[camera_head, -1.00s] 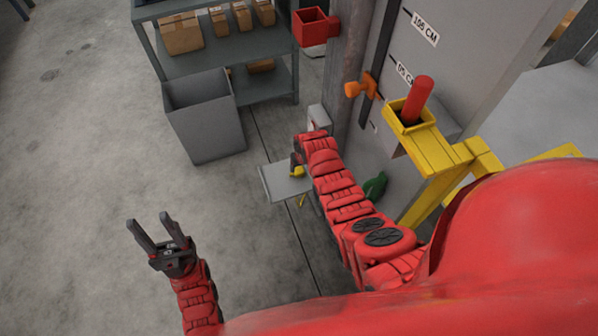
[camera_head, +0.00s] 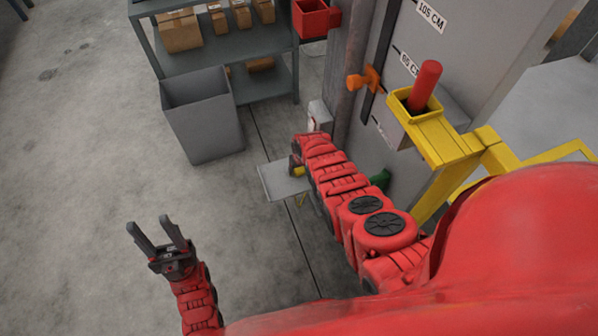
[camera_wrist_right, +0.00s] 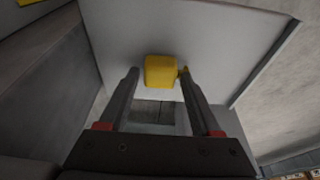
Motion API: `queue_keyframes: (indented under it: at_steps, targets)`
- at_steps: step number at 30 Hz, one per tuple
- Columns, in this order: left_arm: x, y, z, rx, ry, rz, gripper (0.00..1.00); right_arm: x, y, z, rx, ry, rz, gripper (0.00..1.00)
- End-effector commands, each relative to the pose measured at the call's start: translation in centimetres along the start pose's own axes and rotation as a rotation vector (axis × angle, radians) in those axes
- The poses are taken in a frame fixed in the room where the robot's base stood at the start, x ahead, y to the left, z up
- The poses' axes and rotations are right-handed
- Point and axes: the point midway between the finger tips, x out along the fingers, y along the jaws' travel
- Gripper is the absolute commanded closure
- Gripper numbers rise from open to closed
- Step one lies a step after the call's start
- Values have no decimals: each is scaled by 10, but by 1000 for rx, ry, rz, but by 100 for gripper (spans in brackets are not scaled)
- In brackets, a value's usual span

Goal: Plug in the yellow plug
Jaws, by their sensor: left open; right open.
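The yellow plug (camera_wrist_right: 159,71) shows as a yellow block against a pale grey surface in the right wrist view. It lies between and near the tips of my right gripper's fingers (camera_wrist_right: 158,74), which stand apart; I cannot tell whether they touch it. In the head view, a little yellow of it (camera_head: 299,171) shows beside my right gripper (camera_head: 295,166), over a small grey shelf (camera_head: 275,184). My arm partly hides that spot. A small grey box (camera_head: 319,117) is on the wall just behind; I cannot make out a socket. My left gripper (camera_head: 150,226) is open and empty over the floor.
A grey bin (camera_head: 204,125) and a shelf rack (camera_head: 225,52) with cardboard boxes stand at the back. A red holder (camera_head: 312,20), an orange knob (camera_head: 364,79) and a yellow stand (camera_head: 440,138) with a red cylinder (camera_head: 425,86) are at the right. Open floor is at left.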

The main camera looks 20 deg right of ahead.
Motion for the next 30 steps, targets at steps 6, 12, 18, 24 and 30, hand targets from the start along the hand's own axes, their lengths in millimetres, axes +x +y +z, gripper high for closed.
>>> queue_keyframes:
  at_steps: [6,12,18,24,30]
  targets:
    - [0,0,0,0,0,0,50,0,0,0,0,0,0,35]
    - [0,0,0,0,0,0,50,0,0,0,0,0,0,55]
    - [0,0,0,0,0,0,50,0,0,0,0,-1,0,91]
    - [0,0,0,0,0,0,50,0,0,0,0,-1,0,100]
    - [3,0,0,0,0,0,50,-3,0,-1,-1,0,0,100]
